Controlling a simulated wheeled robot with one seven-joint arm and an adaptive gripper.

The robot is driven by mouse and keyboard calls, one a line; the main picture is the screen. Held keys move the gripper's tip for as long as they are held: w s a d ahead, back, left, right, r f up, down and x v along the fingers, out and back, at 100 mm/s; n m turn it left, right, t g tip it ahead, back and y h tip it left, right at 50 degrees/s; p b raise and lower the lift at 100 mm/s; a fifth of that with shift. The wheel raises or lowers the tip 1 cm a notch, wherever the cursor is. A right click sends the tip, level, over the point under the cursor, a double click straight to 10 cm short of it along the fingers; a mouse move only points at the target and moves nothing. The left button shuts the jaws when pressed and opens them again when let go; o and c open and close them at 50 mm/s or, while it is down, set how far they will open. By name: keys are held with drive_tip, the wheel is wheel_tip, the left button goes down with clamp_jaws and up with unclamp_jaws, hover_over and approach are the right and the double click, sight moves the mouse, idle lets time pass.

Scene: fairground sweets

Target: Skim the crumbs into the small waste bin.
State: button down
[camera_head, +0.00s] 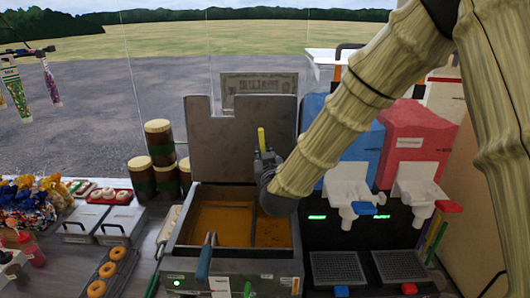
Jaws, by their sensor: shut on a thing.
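A fryer (171,236) filled with orange-brown oil (222,222) stands at the front middle, its grey lid raised behind it. Small dark specks, seemingly the crumbs (272,234), show in the right part of the oil. My gripper (264,160) is over the back right of the fryer, shut on an upright tool with a yellow handle (261,138), seemingly a skimmer. The handle top sticks up above the jaws. A thin dark part reaches down towards the oil; its lower end is hard to make out. I cannot pick out the small waste bin.
A blue handle (204,260) rises at the fryer's front edge. Blue (352,135) and red (412,140) drink machines stand close on the right. Stacked brown canisters (160,143) and a tray of doughnuts (103,273) are on the left.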

drive_tip(key=shift+w+f, duration=0.2)
drive_tip(key=shift+f, duration=0.7)
drive_tip(key=shift+s+d+f+b, duration=0.1)
drive_tip(key=shift+s+f+b, duration=0.25)
drive_tip(key=shift+b, duration=0.2)
drive_tip(key=shift+f+b, duration=2.05)
drive_tip(key=shift+f, duration=2.4)
drive_tip(key=shift+s+b, duration=1.05)
drive_tip(key=shift+s, duration=6.85)
wheel_tip(320, 180, up, 14)
drive_tip(key=p, duration=0.8)
drive_tip(key=shift+f+p, duration=0.25)
drive_tip(key=shift+p, duration=0.05)
